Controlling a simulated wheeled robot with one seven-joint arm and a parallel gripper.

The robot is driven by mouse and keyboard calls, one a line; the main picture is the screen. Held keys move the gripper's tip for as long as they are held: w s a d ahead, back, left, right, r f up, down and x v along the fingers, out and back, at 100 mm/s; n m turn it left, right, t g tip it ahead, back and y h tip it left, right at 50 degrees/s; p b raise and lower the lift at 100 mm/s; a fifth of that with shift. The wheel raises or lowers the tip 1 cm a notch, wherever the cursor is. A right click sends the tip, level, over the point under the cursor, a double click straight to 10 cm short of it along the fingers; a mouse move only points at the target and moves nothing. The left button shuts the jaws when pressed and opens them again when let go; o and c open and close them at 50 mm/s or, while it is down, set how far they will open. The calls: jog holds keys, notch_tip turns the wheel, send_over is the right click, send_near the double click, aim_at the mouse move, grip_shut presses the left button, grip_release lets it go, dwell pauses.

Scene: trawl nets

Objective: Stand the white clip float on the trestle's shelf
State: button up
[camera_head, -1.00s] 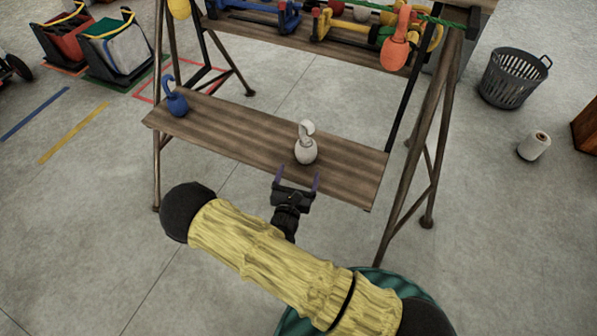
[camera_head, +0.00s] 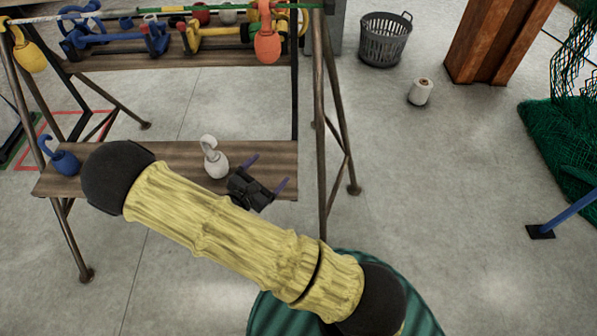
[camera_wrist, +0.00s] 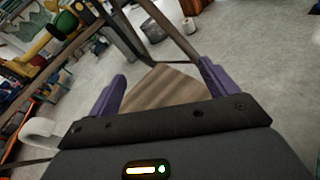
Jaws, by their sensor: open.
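The white clip float (camera_head: 215,160) stands upright on the trestle's wooden shelf (camera_head: 280,160), hook upward, to the right of the shelf's middle. My gripper (camera_head: 266,172) is open and empty. In the head view it appears just right of the float, near the shelf's right front part, with a gap between them. In the wrist view my gripper (camera_wrist: 160,85) has its two purple fingers spread with bare shelf (camera_wrist: 160,88) between them. A white curved piece, probably the float's hook (camera_wrist: 42,130), shows at the lower left, outside the fingers.
A blue clip float (camera_head: 64,160) stands at the shelf's left end. An orange float (camera_head: 267,42) and a yellow float (camera_head: 30,55) hang from the upper rail. The trestle's right legs (camera_head: 322,120) stand close by. A grey basket (camera_head: 385,40) and a white roll (camera_head: 421,92) are on the floor.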

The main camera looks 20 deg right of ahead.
jog(key=s+d+r+m+g+y, duration=0.2)
jog(key=s+d+m+g+y, duration=0.15)
jog(key=s+m+g, duration=0.3)
jog(key=s+d+r+m+g+y, duration=0.2)
jog(key=s+d+r+m+g, duration=0.1)
jog(key=s+d+m+g, duration=0.25)
jog(key=a+r+m+t+y, duration=0.4)
jog(key=r+m+y, duration=0.3)
jog(key=m, duration=0.3)
jog(key=shift+s+r+t, duration=0.25)
jog(key=shift+r+t, duration=0.05)
jog(key=shift+r, duration=0.5)
